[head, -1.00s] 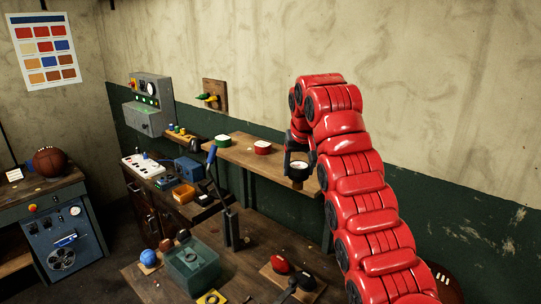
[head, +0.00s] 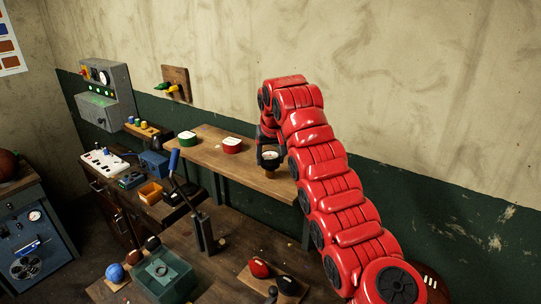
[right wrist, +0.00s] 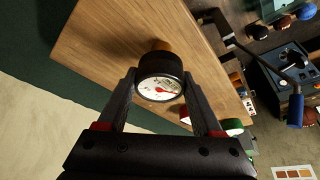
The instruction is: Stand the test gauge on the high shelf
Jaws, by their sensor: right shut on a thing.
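The test gauge (head: 269,156) is a round black-cased dial with a white face and a short brown stem below. My right gripper (head: 267,148) is shut on it, over the right part of the high wooden shelf (head: 235,170). In the right wrist view, the gauge (right wrist: 160,82) sits between the two black fingers, its dial towards the camera and its stem towards the shelf (right wrist: 110,32). The stem's foot is at or very close to the shelf top; I cannot tell whether it touches. My left gripper is not in view.
Bare shelf lies between the red tin and the gauge. Below are a workbench with a blue-handled lever (head: 174,160), a clear green box (head: 162,275) and a red ball (head: 259,268).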

